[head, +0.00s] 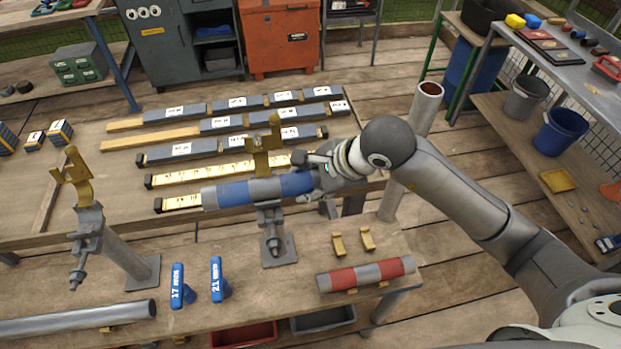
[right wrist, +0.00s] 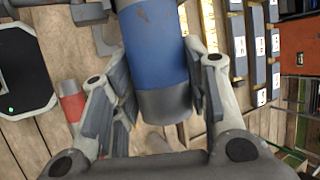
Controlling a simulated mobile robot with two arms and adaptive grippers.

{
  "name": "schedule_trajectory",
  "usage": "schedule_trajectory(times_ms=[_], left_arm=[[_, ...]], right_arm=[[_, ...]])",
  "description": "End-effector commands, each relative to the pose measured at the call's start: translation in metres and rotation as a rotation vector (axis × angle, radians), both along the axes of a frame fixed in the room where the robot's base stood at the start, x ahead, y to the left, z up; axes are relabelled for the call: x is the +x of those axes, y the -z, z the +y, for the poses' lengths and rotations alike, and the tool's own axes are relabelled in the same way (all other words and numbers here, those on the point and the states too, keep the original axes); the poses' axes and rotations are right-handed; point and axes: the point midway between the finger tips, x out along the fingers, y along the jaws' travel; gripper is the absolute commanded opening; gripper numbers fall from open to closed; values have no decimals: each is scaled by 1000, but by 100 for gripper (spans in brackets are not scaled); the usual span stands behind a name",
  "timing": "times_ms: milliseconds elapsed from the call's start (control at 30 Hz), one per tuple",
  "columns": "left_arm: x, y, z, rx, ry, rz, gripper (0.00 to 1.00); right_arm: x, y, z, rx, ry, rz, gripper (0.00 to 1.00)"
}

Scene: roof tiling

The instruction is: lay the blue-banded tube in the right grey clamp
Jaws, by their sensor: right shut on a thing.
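The blue-banded tube (head: 238,193) has a wide blue band between grey parts. It lies level across the right grey clamp (head: 268,218). The clamp's gold jaw (head: 266,150) stands open, rising behind the tube. Whether the tube rests in the clamp's seat or hovers just over it, I cannot tell. My right gripper (head: 314,180) is shut on the tube's right end. In the right wrist view the fingers (right wrist: 160,92) stand on both sides of the tube (right wrist: 155,45). My left gripper is not in view.
A second clamp (head: 88,225) with an open gold jaw stands at the left. A red-banded tube (head: 365,275), two blue-handled tools (head: 177,285) and a bare grey tube (head: 75,318) lie on the near bench. Labelled bars (head: 180,150) lie behind. An upright pipe (head: 427,105) stands behind my right arm.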

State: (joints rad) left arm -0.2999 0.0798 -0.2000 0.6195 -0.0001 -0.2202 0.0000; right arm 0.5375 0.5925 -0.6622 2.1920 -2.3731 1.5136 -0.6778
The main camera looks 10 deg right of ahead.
Motion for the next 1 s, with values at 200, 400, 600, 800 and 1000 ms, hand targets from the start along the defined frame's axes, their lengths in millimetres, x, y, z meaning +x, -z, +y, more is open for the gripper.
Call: schedule_trajectory(times_ms=[200, 400, 600, 800, 1000], left_arm=[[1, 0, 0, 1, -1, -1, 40], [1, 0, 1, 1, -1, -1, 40], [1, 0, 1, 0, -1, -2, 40], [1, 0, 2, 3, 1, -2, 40], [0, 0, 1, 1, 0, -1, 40]], right_arm=[[0, -2, 0, 2, 0, -3, 49], [0, -1, 0, 1, 0, -2, 67], [0, 1, 0, -2, 0, 3, 67], [-4, -9, -5, -2, 1, -2, 67], [-19, -41, -20, -3, 0, -6, 67]])
